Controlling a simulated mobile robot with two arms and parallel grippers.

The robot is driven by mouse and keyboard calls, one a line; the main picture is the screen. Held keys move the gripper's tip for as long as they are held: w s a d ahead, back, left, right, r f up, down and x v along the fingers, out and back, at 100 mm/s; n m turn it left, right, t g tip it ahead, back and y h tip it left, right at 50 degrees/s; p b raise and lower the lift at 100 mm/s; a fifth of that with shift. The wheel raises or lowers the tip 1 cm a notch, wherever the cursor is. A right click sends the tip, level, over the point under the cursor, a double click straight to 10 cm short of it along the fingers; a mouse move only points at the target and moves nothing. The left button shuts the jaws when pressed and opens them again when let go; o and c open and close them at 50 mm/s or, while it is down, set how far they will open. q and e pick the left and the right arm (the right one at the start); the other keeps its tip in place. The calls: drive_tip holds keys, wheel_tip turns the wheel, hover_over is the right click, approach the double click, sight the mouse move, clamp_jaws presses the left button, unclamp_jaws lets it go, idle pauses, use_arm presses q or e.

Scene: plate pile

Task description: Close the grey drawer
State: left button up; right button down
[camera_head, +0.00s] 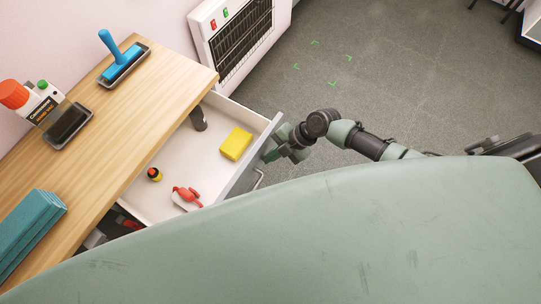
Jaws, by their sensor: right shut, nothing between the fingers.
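The grey drawer (240,182) is pulled out from under the wooden worktop, with its front panel facing right and a metal handle (258,178) on it. Inside it lie a yellow sponge (236,144), a small dark bottle with a red cap (154,174) and a red spray head (187,196). My right gripper (277,154) is shut and empty at the outer side of the drawer front, near its far end. I cannot tell whether it touches the panel. My left gripper is out of view.
The wooden worktop (150,100) holds a blue-handled brush on a tray (121,65), bottles on another tray (68,126) and a teal stack (32,225). A white heater (240,40) stands behind. The grey floor (400,80) to the right is mostly clear.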

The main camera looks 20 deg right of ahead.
drive_tip(key=w+a+b, duration=0.4)
drive_tip(key=w+b, duration=0.1)
drive_tip(key=w+a+b, duration=0.4)
drive_tip(key=w+b, duration=0.1)
drive_tip(key=w+a+b, duration=0.4)
drive_tip(key=w+b, duration=0.1)
drive_tip(key=shift+w+f, duration=0.2)
drive_tip(key=shift+w, duration=0.05)
drive_tip(key=shift+w+a+r+b, duration=0.15)
drive_tip(key=shift+w+a+b, duration=0.5)
drive_tip(key=shift+w+b, duration=0.15)
drive_tip(key=shift+a, duration=0.1)
